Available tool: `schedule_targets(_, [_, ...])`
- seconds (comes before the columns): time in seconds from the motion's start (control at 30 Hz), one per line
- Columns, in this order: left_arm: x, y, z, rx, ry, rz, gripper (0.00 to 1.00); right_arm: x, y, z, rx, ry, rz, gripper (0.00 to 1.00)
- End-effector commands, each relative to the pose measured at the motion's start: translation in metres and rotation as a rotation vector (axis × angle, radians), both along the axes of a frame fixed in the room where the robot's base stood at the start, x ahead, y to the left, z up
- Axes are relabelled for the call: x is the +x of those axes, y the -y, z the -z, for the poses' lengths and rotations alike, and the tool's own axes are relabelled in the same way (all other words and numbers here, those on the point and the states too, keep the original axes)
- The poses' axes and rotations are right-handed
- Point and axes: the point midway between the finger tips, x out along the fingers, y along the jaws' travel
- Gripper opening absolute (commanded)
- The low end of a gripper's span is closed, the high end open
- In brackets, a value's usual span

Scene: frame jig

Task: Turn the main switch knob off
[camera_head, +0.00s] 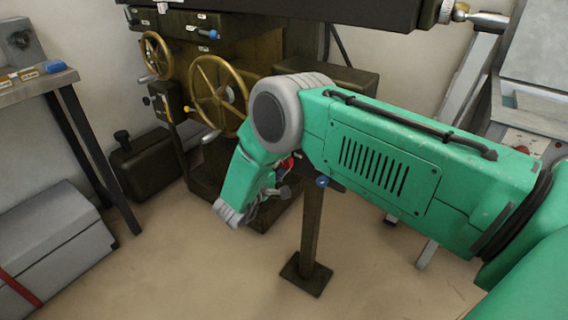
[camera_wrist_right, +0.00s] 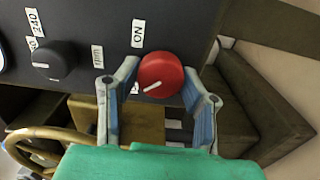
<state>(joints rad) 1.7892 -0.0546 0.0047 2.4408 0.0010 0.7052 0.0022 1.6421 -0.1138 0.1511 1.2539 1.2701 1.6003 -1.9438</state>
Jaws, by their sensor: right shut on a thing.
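The main switch knob (camera_wrist_right: 161,73) is round and red, on a dark panel in the right wrist view. Its white pointer line points to the lower left. An ON label (camera_wrist_right: 138,33) sits above it. Another white label just below and left of it is mostly hidden by a finger. My right gripper (camera_wrist_right: 160,88) has one finger on each side of the knob and is shut on it. In the head view a bit of the red knob (camera_head: 287,162) shows beside my right gripper (camera_head: 279,182), partly behind my green arm. My left gripper is out of view.
A black knob (camera_wrist_right: 54,61) with white labels sits left of the red knob on the same panel. In the head view, brass handwheels (camera_head: 217,92) stand on the machine behind my arm. A post (camera_head: 312,220) on a foot plate stands below. The floor in front is clear.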

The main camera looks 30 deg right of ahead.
Motion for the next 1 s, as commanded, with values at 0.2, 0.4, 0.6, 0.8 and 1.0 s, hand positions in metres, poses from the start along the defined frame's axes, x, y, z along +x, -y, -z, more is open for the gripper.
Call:
schedule_targets(0.2, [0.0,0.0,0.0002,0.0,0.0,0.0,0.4,0.0018,-0.0044,0.0028,-0.009,-0.044,-0.012,0.07])
schedule_targets(0.4, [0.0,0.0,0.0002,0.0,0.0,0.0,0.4,0.0016,-0.0046,0.0032,-0.012,-0.052,-0.013,0.07])
schedule_targets(0.6, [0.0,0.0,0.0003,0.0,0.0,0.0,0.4,0.0015,-0.0047,0.0035,-0.011,-0.053,-0.013,0.07])
schedule_targets(0.8, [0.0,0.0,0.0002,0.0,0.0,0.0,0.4,0.0007,-0.0034,0.0026,-0.014,-0.051,-0.009,0.55])
schedule_targets(1.0, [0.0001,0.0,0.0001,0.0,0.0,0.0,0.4,-0.0004,-0.0021,0.0009,-0.016,-0.049,-0.006,0.55])
